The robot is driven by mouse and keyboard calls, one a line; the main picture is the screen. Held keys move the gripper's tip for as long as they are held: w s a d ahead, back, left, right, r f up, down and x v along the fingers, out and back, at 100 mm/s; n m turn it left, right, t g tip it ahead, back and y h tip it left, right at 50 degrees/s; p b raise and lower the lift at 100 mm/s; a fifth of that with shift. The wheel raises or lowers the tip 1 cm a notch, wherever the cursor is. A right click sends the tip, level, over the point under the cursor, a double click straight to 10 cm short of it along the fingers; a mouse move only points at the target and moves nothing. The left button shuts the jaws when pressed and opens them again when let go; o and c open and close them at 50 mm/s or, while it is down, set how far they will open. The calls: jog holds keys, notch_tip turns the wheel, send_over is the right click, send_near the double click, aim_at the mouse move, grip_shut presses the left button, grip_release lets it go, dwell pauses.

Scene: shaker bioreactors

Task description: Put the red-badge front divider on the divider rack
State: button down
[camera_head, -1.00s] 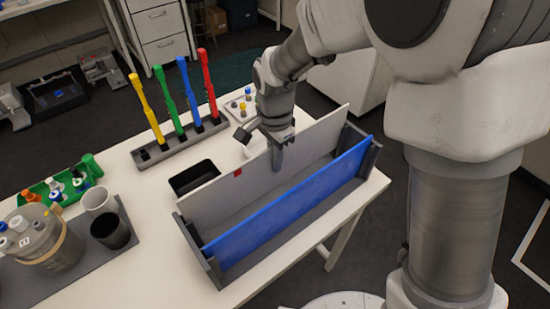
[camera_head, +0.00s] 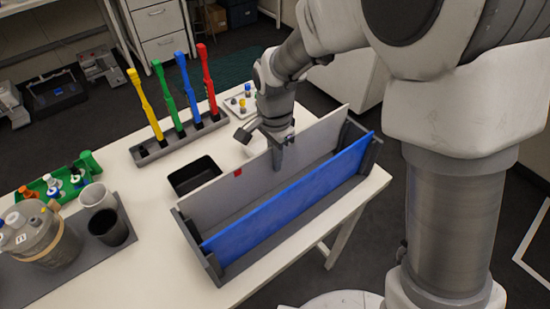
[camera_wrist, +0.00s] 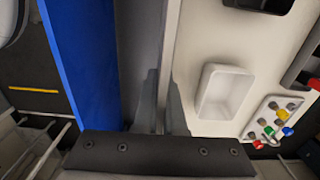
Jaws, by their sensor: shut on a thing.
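The red-badge front divider (camera_head: 212,200) is a long pale panel with a small red badge (camera_head: 238,173) near its top edge. It stands upright along the back side of the grey divider rack (camera_head: 212,268). My gripper (camera_head: 277,160) points down and is shut on the panel's top edge, right of the badge. In the wrist view, the fingers (camera_wrist: 160,105) straddle the panel (camera_wrist: 171,45). A blue divider (camera_head: 290,200) stands along the rack's front side, apart from the pale one. The pale panel's lower edge is hidden, so I cannot tell whether it is fully seated.
Behind the rack are a black bin (camera_head: 194,176), a white tray (camera_wrist: 222,92) and a holder with coloured upright tools (camera_head: 180,135). A bottle (camera_head: 38,238) and cups (camera_head: 107,226) stand at the left. The rack's floor between the two panels is empty.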

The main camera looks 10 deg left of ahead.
jog(key=shift+f, duration=0.15)
jog(key=shift+f+b, duration=0.5)
jog(key=shift+f, duration=0.1)
jog(key=shift+f, duration=0.2)
jog(key=shift+f+b, duration=0.4)
jog(key=shift+b, duration=0.05)
jog(key=c, duration=0.9)
grip_release()
notch_tip(320, 180, up, 18)
jog(key=shift+f+p, duration=0.25)
jog(key=shift+p, duration=0.6)
